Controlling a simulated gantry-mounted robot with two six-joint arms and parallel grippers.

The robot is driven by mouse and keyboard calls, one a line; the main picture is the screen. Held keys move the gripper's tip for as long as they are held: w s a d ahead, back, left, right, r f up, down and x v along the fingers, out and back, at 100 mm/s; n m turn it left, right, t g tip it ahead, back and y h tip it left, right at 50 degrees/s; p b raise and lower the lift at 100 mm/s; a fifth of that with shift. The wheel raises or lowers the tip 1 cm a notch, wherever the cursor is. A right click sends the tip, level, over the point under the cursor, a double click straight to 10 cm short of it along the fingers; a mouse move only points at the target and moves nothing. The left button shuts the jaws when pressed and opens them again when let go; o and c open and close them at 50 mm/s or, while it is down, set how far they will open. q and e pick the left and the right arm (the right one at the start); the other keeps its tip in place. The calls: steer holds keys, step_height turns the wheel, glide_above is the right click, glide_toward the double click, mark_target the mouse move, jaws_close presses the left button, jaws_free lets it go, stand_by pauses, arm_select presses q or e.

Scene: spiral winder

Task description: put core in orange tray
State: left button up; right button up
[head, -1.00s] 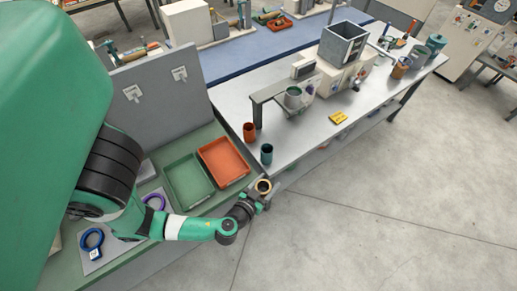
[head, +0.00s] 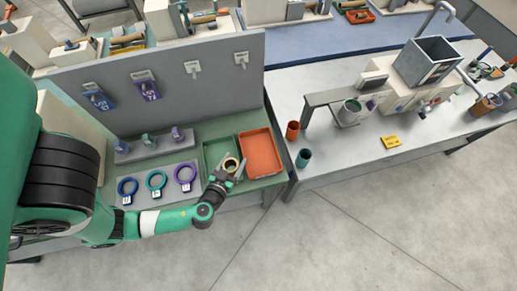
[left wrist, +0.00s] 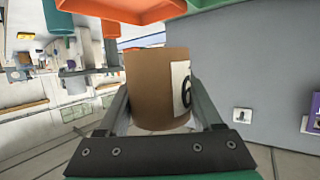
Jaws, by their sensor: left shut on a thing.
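The core is a brown cardboard tube (head: 231,164) with a dark opening, held in my left gripper (head: 234,169). The left wrist view shows the core (left wrist: 150,88) between the two fingers, with a white label and a black digit. The gripper is shut on it. In the head view the core appears over the front right part of the green tray, just left of the orange tray (head: 260,153). The orange tray looks empty. In the left wrist view an orange tray edge (left wrist: 120,10) shows at the top, apart from the core. My right gripper is not in view.
The green tray (head: 212,150) adjoins the orange tray on its left. Blue, teal and purple rings (head: 157,181) lie on a grey board further left. A grey panel (head: 170,80) stands behind. An orange cup (head: 292,130) and a teal cup (head: 303,158) stand right, on the metal table.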

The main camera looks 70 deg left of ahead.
mark_target(265, 160)
arm_select(q)
steer(key=w+f+b, duration=0.1)
steer(key=w+b, duration=0.1)
steer(key=b, duration=0.2)
steer(key=w+a+f+b, duration=0.1)
steer(key=w+f+b, duration=0.1)
steer(key=b, duration=0.3)
steer(key=shift+w+a+f, duration=0.1)
steer(key=shift+f, duration=0.15)
steer(key=w+f+b, duration=0.1)
steer(key=w+b, duration=0.1)
steer(key=w+a+f+b, duration=0.1)
steer(key=w, duration=0.1)
steer(key=w+f+b, duration=0.2)
steer(key=shift+w+a+b, duration=0.2)
steer(key=shift+a+b, duration=0.1)
steer(key=shift+w+a+f, duration=0.25)
steer(key=shift+w+f, duration=0.55)
steer(key=shift+w, duration=0.15)
steer(key=shift+w+f, duration=0.1)
steer(key=shift+w, duration=0.15)
steer(key=shift+w+a+f, duration=0.1)
steer(key=shift+w+f, duration=0.05)
steer(key=shift+f, duration=0.25)
steer(key=shift+f+b, duration=0.55)
steer(key=shift+f, duration=0.9)
steer(key=shift+w+f, duration=0.1)
